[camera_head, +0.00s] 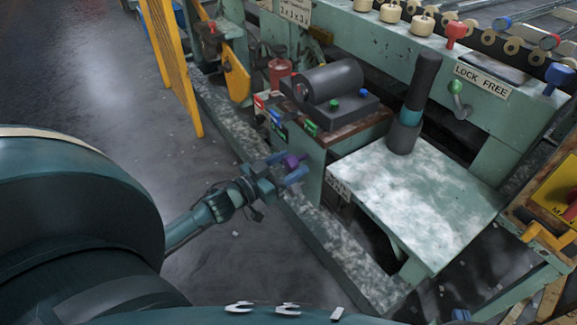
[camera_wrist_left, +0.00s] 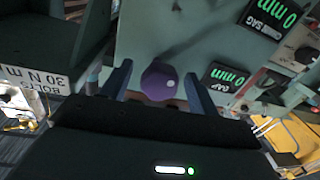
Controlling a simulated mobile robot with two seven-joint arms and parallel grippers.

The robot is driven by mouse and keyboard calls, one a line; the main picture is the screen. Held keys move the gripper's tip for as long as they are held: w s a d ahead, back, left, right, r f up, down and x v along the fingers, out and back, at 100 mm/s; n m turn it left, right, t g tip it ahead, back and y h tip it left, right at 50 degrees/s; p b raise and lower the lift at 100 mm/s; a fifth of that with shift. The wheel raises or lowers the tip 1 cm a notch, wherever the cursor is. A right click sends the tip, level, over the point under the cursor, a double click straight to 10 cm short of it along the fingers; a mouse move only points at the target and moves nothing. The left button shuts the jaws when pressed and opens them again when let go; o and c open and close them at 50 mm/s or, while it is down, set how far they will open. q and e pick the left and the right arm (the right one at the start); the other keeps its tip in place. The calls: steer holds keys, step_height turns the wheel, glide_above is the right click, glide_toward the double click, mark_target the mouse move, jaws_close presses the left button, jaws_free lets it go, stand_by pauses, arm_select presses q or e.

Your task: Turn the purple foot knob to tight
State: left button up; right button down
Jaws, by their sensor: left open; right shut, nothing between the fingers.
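The purple foot knob (camera_head: 292,160) sits on the side of the green machine body, low on its near face. My left gripper (camera_head: 283,170) is at the knob, with its blue fingers spread around it. In the left wrist view the purple knob (camera_wrist_left: 159,81) lies between the two open fingertips (camera_wrist_left: 158,82), with a white dot on its face. A small gap seems to show on each side, but I cannot tell whether a finger touches it. My right gripper is not in view.
Beside the knob are two display panels reading 0 mm, SAG (camera_wrist_left: 269,17) and GAP (camera_wrist_left: 222,78). A pale green table plate (camera_head: 415,205) with a dark post (camera_head: 420,85) stands right of the gripper. A yellow guard (camera_head: 172,65) stands at upper left. The floor at left is clear.

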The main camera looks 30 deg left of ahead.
arm_select(q)
steer(key=shift+w, duration=0.1)
steer(key=shift+c, duration=0.3)
steer(key=c, duration=0.9)
